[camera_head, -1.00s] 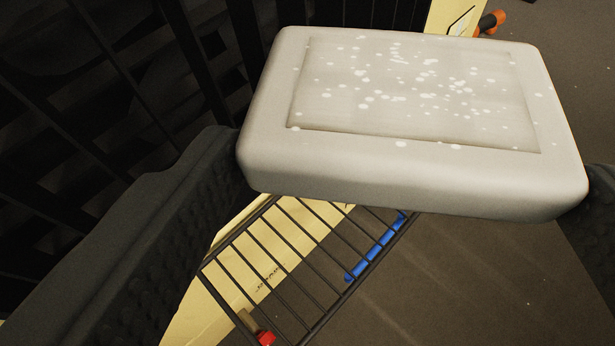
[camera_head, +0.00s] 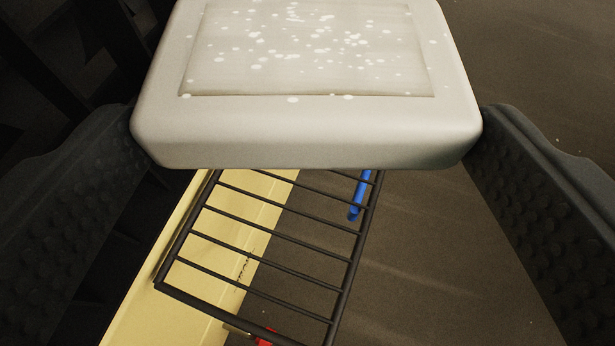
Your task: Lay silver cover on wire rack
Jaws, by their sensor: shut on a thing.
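The silver cover (camera_head: 305,132) is a pale grey, rounded rectangular piece with a recessed panel speckled with white spots. My gripper (camera_head: 306,125) is shut on it, with one dark textured finger at its left side and one at its right. The cover's far edge is cut off by the top of the view. The wire rack (camera_head: 270,263), a dark frame with several parallel bars, lies below and nearer the bottom of the view. The cover hides the rack's far part, and I see no contact between them.
A yellow surface (camera_head: 150,290) with small dark lettering runs under the rack's left side. A blue piece (camera_head: 360,195) is at the rack's right rail and a red piece (camera_head: 264,338) at its near end. Dark slatted structure stands at left; brown floor (camera_head: 450,270) is open at right.

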